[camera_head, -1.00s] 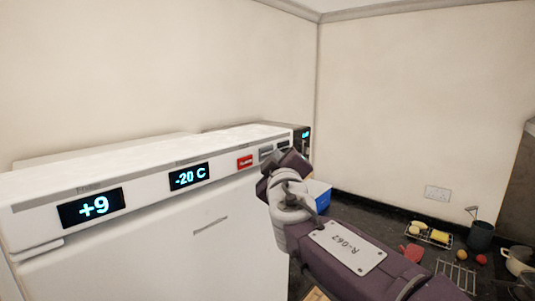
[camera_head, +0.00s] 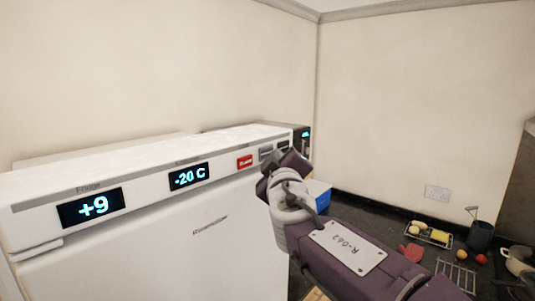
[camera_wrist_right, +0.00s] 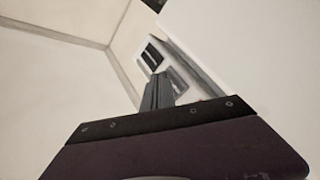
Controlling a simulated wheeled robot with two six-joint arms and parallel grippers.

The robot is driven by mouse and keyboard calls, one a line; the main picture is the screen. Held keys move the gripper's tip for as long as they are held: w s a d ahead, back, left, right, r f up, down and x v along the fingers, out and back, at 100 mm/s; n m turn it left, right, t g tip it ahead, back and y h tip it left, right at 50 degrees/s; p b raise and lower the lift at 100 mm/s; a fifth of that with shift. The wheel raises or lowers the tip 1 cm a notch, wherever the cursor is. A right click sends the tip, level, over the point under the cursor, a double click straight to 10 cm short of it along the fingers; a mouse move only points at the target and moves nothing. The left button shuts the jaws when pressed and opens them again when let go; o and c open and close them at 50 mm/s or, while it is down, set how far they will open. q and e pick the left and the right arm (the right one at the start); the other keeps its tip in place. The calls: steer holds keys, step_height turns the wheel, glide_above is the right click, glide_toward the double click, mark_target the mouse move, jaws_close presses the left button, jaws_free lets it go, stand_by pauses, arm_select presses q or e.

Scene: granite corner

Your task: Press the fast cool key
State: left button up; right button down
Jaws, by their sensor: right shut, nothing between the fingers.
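A white fridge-freezer (camera_head: 130,165) has a control strip along its top front edge. The strip holds a "+9" display (camera_head: 92,207), a "-20 C" display (camera_head: 189,176), a red key (camera_head: 245,162), a grey key (camera_head: 266,153) and a darker key (camera_head: 283,145) farther right. The key labels are too small to read, so I cannot tell which is fast cool. My right gripper (camera_head: 292,157) is shut and empty, close in front of the right end of the strip. In the right wrist view its fingers (camera_wrist_right: 157,90) point towards a dark key (camera_wrist_right: 151,57) and a grey key (camera_wrist_right: 180,81); contact is unclear.
A blue and white box (camera_head: 319,193) stands beyond my right arm. On the dark surface at right are a rack with food (camera_head: 429,234), a red item (camera_head: 411,252), a blue-grey mug (camera_head: 480,237) and a wire rack (camera_head: 455,275).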

stand_by(0.5)
steer(key=shift+w+a, duration=0.25)
steer(key=shift+a, duration=0.15)
steer(key=shift+w+a, duration=0.1)
stand_by(0.4)
steer(key=s+d+b, duration=0.4)
steer(key=d, duration=0.2)
steer(key=shift+s, duration=0.15)
stand_by(0.5)
steer(key=shift+a, duration=0.1)
